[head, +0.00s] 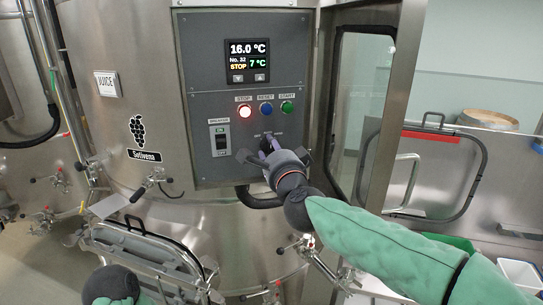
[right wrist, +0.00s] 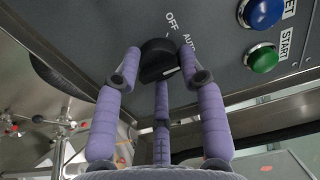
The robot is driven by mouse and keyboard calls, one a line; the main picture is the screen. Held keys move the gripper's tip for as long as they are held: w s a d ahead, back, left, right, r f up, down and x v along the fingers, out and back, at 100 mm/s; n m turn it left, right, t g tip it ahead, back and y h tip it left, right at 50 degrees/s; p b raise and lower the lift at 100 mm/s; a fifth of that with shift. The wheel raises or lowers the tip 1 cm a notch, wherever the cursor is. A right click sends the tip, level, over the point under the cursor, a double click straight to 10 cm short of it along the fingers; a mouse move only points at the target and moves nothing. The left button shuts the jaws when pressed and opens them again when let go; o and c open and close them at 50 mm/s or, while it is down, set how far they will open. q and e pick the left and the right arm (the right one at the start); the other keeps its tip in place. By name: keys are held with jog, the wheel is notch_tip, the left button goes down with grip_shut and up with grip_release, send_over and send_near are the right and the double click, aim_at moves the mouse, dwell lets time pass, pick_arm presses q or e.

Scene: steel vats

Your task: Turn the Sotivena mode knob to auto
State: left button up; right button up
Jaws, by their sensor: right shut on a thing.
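The Sotivena vat's grey control panel (head: 205,85) is on the steel tank at upper centre. Its black mode knob (right wrist: 157,52) is below the buttons, with the labels OFF and AUTO beside it in the right wrist view; in the head view my gripper mostly hides it. My right gripper (head: 270,148) is shut on the knob, its purple fingers (right wrist: 160,75) on both sides of it. A pale mark shows on the knob's edge, but I cannot tell exactly which label it points to.
The display (head: 248,60) reads 16.0 °C and STOP. A breaker switch (head: 221,140) is to the left. An open panel door (head: 375,100) stands at right.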

jog(key=shift+d+r+m, duration=0.2)
jog(key=shift+r+m, duration=0.05)
jog(key=shift+m, duration=0.25)
jog(key=o, duration=1)
jog(key=shift+o, duration=0.7)
jog(key=shift+w+d+f, duration=0.1)
jog(key=shift+d+f, duration=0.05)
jog(key=shift+a, duration=0.2)
jog(key=v, duration=1.2)
